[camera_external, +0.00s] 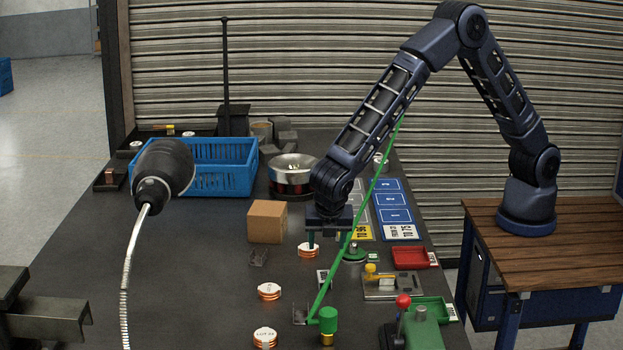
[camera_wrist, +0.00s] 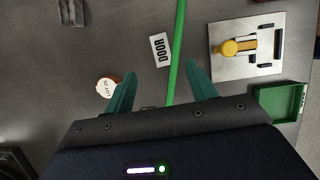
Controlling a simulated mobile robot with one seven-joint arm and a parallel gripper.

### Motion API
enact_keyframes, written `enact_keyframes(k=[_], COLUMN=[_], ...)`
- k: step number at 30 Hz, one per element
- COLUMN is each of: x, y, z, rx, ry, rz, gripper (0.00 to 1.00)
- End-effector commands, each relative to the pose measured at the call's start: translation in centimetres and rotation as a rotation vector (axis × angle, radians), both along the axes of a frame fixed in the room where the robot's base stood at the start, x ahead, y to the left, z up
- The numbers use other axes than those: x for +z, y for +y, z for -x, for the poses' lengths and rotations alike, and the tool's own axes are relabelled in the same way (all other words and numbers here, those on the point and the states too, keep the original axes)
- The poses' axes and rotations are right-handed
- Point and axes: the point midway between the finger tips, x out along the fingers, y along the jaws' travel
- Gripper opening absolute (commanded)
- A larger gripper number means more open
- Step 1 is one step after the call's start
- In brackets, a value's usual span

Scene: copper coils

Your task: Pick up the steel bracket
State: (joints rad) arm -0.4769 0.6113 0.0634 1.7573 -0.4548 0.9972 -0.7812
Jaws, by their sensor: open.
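A small grey U-shaped steel bracket (camera_external: 258,258) lies on the dark bench in front of a cardboard box. A second similar bracket (camera_external: 299,316) lies nearer the camera, beside the foot of a green pole. A dark bracket shape (camera_wrist: 72,12) shows at the top left of the wrist view, partly cut off; I cannot tell for sure which one it is. My gripper (camera_external: 322,240) points down above the bench, near a copper coil. In the wrist view my gripper (camera_wrist: 158,92) has its two green fingers apart, with nothing held between them.
The slanting green pole (camera_external: 355,225) passes close to my gripper and crosses the wrist view. Copper coils (camera_external: 269,291) stand on the bench. The cardboard box (camera_external: 267,221) is left of my gripper. A clamp plate (camera_external: 408,290) and green tray (camera_external: 441,305) are right.

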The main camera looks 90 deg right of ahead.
Motion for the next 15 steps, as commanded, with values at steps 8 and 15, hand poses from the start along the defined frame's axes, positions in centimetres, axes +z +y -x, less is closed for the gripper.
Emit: enact_keyframes(k=[8, 15], x=[-2.2, -5.1], y=[0.8, -0.4], z=[-0.3, -0.4], rx=[0.04, 0.038], ry=[0.019, 0.019], rz=[0.014, 0.014], gripper=[0.56, 0.56])
